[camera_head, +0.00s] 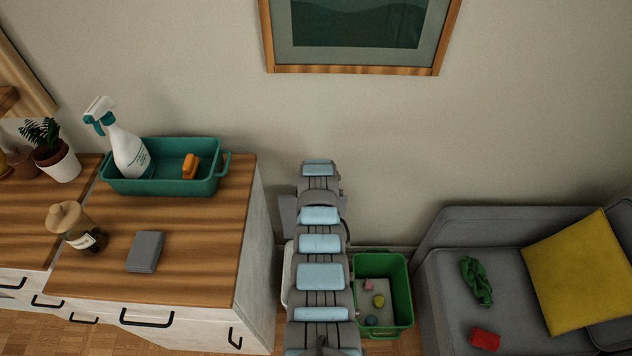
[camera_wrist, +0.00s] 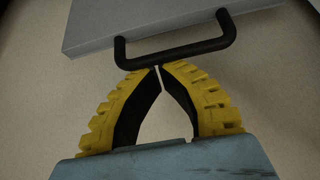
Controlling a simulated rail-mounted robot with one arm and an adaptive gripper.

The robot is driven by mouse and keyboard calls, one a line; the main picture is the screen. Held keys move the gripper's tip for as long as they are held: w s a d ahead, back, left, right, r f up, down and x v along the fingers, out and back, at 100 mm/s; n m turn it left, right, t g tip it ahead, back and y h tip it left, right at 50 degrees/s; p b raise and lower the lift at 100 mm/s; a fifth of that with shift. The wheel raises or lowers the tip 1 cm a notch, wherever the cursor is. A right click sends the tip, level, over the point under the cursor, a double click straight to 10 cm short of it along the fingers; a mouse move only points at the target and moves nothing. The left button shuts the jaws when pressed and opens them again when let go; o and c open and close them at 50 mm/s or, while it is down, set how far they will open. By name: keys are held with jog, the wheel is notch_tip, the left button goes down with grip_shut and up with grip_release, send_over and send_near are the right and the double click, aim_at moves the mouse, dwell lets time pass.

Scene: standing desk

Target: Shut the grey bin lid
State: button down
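The grey bin lid (camera_wrist: 185,22) shows in the wrist view as a flat grey panel with a black bar handle (camera_wrist: 180,53) along its near edge. In the head view, a grey panel (camera_head: 287,217), which looks like the raised lid, stands near the wall, mostly hidden behind my arm. A pale bin edge (camera_head: 288,275) shows below it. My gripper (camera_wrist: 158,69) has its yellow fingers closed with the tips together, just below the handle in the picture. Nothing shows between the fingers. I cannot tell whether the tips touch the handle. The gripper's fingers are hidden in the head view.
A wooden-topped cabinet (camera_head: 200,235) stands close on the left, with a teal tray (camera_head: 150,186) on it. A green bin (camera_head: 402,305) holding small objects stands right of my arm. A grey sofa (camera_head: 500,265) is farther right. The wall is close behind.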

jog(key=shift+s+r+t+p, duration=0.25)
jog(key=shift+s+p, duration=0.55)
jog(key=shift+p, duration=0.7)
